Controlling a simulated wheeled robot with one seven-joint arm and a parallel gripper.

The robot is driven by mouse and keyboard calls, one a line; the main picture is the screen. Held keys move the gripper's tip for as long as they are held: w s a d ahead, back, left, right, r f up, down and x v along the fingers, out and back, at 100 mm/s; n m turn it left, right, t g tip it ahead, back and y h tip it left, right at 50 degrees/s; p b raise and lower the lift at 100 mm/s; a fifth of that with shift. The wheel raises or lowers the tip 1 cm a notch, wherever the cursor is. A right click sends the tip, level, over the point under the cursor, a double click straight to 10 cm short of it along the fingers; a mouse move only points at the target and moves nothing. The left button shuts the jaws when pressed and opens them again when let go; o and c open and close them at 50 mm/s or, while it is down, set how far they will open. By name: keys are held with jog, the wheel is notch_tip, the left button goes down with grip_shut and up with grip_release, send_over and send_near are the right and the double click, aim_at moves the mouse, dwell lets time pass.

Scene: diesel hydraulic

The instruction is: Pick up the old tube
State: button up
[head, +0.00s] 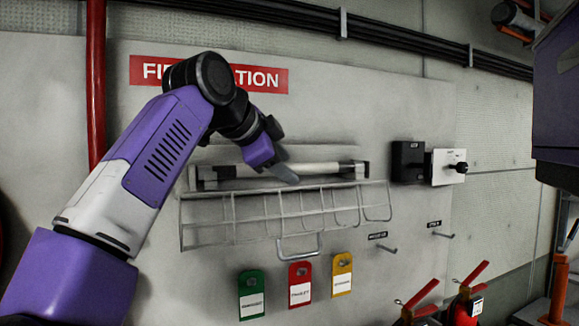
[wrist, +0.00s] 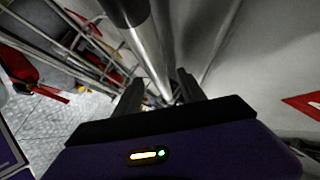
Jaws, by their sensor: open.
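The old tube (head: 317,168) is a pale cylinder with dark end parts, lying level between two dark end holders on the wall panel. My gripper (head: 287,173) is at the tube's middle and hides part of it. In the wrist view the tube (wrist: 146,52) runs down the picture, with a dark collar near the top, and its lower end lies between the two fingers of my gripper (wrist: 159,80). The fingers are apart, one on each side of the tube in the picture. I cannot tell whether they touch it.
A wire guard (head: 183,225) hangs just below and in front of the tube, with a handle at its bottom. Green (head: 251,293), red (head: 300,285) and yellow (head: 342,275) tags hang below it. A dark switch box (head: 408,161) is to the right. Red extinguishers (head: 466,309) stand lower right.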

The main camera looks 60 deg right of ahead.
jog(key=shift+c, duration=0.2)
grip_shut()
jog(key=shift+r, duration=0.15)
